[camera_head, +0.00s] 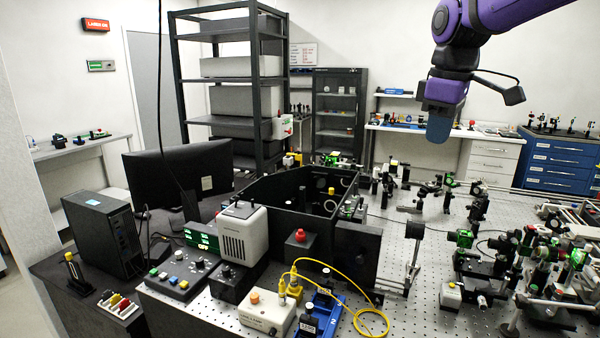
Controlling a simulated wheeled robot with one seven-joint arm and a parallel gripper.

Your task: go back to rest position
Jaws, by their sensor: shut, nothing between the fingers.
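My gripper (438,128) hangs from my purple and black arm at the upper right of the head view. Its blue-grey fingers point down and are shut, with nothing between them. It is in the air above the far part of the optical table (400,240), apart from everything below it. A small black part on a cable sticks out to the right of my wrist.
Optical mounts (465,240) crowd the table's right side. A black open enclosure (290,205), a grey box (243,235), a control box (180,275) and a yellow cable (372,322) fill the front. A monitor (178,175) and tall shelf (232,85) stand left. Air around my gripper is clear.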

